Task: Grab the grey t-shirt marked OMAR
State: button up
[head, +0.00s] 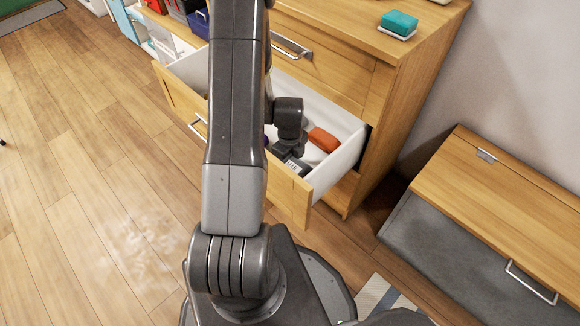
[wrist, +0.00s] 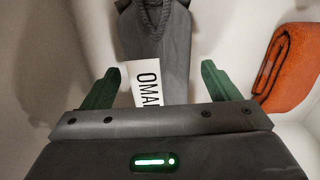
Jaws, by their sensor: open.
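The grey t-shirt (wrist: 163,45) lies folded in the open drawer, with a white label (wrist: 146,84) whose visible letters read "OMA"; the rest is hidden behind my gripper. In the wrist view my gripper (wrist: 158,85) is open, with one green finger on each side of the shirt. I cannot tell whether the fingers touch it. In the head view my gripper (head: 290,158) is down inside the drawer (head: 339,160), and a small part of the white label (head: 296,168) shows under it.
An orange folded item (head: 323,139) lies right of the shirt, close to the right finger. The drawer's white walls surround my gripper. A teal block (head: 399,22) sits on the wooden dresser top (head: 350,22). A low wooden-topped cabinet (head: 500,190) stands at the right.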

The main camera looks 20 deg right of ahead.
jog(key=shift+f, duration=0.7)
jog(key=shift+c, duration=0.4)
jog(key=c, duration=1)
jog(key=shift+r, duration=0.1)
jog(key=shift+c, duration=0.2)
jog(key=shift+r, duration=0.1)
